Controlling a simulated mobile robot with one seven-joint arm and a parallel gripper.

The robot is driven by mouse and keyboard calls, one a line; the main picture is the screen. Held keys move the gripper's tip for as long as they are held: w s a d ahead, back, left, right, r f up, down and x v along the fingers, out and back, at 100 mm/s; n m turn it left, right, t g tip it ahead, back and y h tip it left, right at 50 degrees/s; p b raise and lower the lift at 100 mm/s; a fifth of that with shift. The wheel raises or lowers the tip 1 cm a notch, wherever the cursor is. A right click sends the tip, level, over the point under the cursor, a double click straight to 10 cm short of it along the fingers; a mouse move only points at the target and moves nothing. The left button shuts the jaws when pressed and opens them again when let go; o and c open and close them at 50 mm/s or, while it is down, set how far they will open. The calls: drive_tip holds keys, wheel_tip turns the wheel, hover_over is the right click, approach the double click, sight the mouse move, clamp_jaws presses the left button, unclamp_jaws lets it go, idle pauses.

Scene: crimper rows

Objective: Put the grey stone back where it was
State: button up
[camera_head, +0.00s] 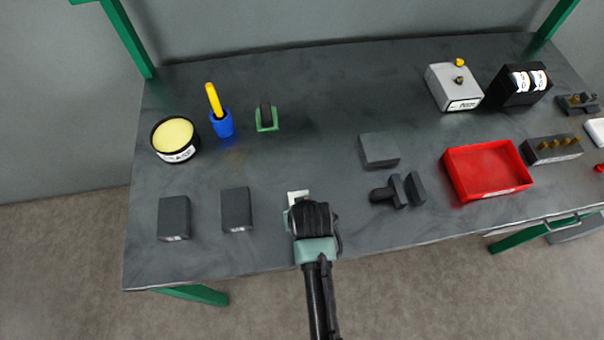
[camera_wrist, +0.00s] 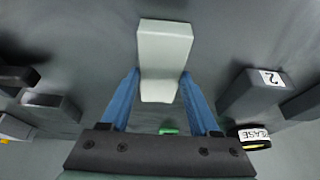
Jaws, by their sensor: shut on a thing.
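My gripper (camera_head: 301,204) is shut on a pale grey stone, near the front edge of the table in the head view. Only a small light part of the stone (camera_head: 297,194) shows past the gripper there. In the wrist view the pale grey stone (camera_wrist: 163,48) is a long block between my two blue fingers, its far end reaching beyond the fingertips. I cannot tell whether it touches the table.
Two dark blocks (camera_head: 235,208) (camera_head: 173,218) lie left of my gripper. A grey slab (camera_head: 379,150), a dark clamp-like part (camera_head: 400,190) and a red tray (camera_head: 486,171) lie right. A green holder (camera_head: 266,119), blue cup (camera_head: 222,124) and yellow-topped tin (camera_head: 175,138) stand behind. The table's middle is clear.

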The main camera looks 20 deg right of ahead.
drive_tip(key=o, duration=1.4)
drive_tip(key=shift+o, duration=0.2)
drive_tip(key=shift+s+r, duration=0.15)
drive_tip(key=shift+r, duration=0.5)
drive_tip(key=v, duration=1.1)
drive_tip(key=w+a+r+n+t+h, duration=0.1)
drive_tip(key=w+r+t, duration=0.4)
drive_tip(key=r, duration=0.4)
drive_tip(key=w+r+t, duration=0.2)
drive_tip(key=w+r, duration=0.6)
drive_tip(key=r, duration=0.1)
drive_tip(key=w+a+r+t, duration=0.2)
drive_tip(key=r+t, duration=0.1)
drive_tip(key=r, duration=0.5)
drive_tip(key=w+a+r+t, duration=0.1)
drive_tip(key=r+t, duration=0.2)
drive_tip(key=r, duration=0.5)
drive_tip(key=s+a+r+t, duration=0.2)
drive_tip(key=s+r+t, duration=0.1)
drive_tip(key=r, duration=0.6)
drive_tip(key=s+a+r+n+t+y, duration=0.1)
drive_tip(key=s+a+r+t, duration=0.2)
drive_tip(key=r, duration=0.6)
drive_tip(key=s+a+r+n+t+y, duration=0.1)
drive_tip(key=s+r+t, duration=0.3)
drive_tip(key=r, duration=0.5)
drive_tip(key=shift+s+a+r, duration=0.3)
drive_tip(key=shift+s+a, duration=0.25)
drive_tip(key=shift+a, duration=0.1)
